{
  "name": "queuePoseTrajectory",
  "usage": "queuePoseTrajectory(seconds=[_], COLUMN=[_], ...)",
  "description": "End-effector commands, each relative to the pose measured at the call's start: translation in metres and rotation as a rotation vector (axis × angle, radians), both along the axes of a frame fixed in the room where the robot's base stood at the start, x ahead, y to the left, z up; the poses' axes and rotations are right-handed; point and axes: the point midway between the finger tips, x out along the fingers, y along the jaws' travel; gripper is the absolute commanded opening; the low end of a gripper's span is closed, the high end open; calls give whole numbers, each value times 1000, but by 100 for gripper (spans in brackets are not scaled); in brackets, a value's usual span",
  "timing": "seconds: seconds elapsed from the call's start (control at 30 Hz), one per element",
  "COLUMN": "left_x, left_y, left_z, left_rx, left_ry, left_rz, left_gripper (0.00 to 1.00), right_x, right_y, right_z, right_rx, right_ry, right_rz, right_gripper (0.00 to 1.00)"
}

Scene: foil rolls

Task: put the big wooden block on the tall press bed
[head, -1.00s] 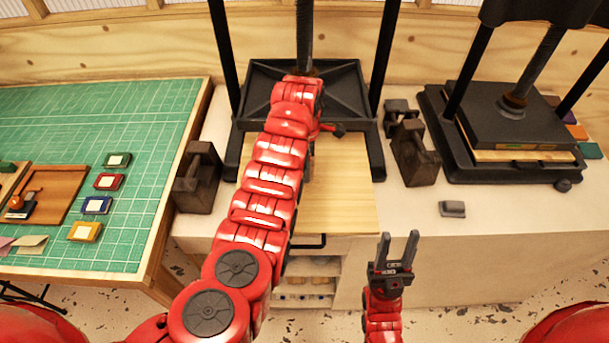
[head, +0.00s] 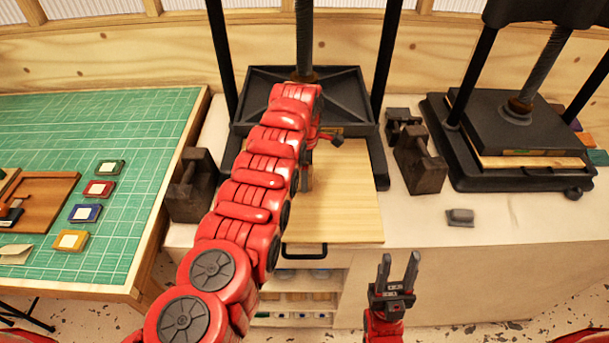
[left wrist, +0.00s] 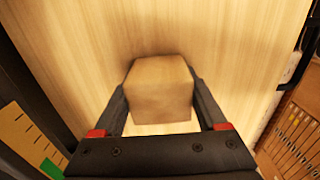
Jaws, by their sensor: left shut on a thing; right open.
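The big wooden block (left wrist: 160,92) is a plain light-brown block, seen in the left wrist view. My left gripper (left wrist: 160,82) is shut on it, one finger on each side. Pale wood grain lies behind the block; I cannot tell whether they touch. In the head view my left arm reaches in to the tall press (head: 222,50), and it hides the block and most of the gripper. The press bed (head: 345,205) shows as a pale wooden board with a black front handle, jutting out under the dark platen. My right gripper (head: 396,272) is open and empty in front of the counter.
Dark weights (head: 195,190) (head: 420,165) stand either side of the tall press. A second press (head: 515,130) stands at right, its platen low over a board. A small grey piece (head: 460,217) lies on the counter. A green mat (head: 95,120) with small coloured boxes is at left.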

Motion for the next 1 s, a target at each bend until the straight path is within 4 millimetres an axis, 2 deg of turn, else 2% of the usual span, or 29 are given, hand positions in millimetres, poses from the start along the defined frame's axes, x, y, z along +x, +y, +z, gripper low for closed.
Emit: queuePoseTrajectory(seconds=[0.1,0.13,0.27,0.57,0.63,0.9,1.0], left_x=[0,0,0,0,1,1,1], left_y=[0,0,0,0,-1,-1,0], left_z=[-5,-4,-3,2,5,61,77], left_rx=[0,0,0,0,-1,-3,-6], left_ry=[0,0,0,0,-3,-7,-2], left_rz=[0,0,0,0,-1,-1,0], left_gripper=[15,78,100,100,100,100,100], right_x=[0,0,0,0,0,0,0], right_y=[0,0,0,0,0,0,0], right_z=[-5,-4,-3,2,-3,-26,-27], right_rx=[0,0,0,0,0,0,0], right_ry=[0,0,0,0,0,0,0], right_rz=[0,0,0,0,0,0,0], right_gripper=[44,44,44,44,44,44,44])
